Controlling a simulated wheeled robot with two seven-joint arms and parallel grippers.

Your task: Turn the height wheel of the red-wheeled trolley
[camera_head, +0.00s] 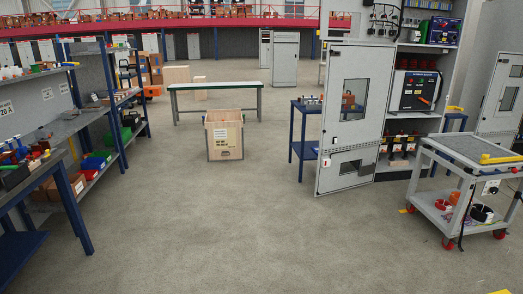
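A grey trolley (437,150) with red castors (448,243) stands on the floor at the right, partly cut off by the picture edge. Its grey top carries a yellow-handled item (500,159). Its lower shelf holds a few small red, white and black items. A small light box with a dark round part (491,187) sits on the side under the top; I cannot tell whether it is the height wheel. Neither of my grippers is in view.
An open switchgear cabinet door (355,120) stands left of the trolley, with a blue table (305,140) beside it. Shelving lines the left. The floor in front is clear.

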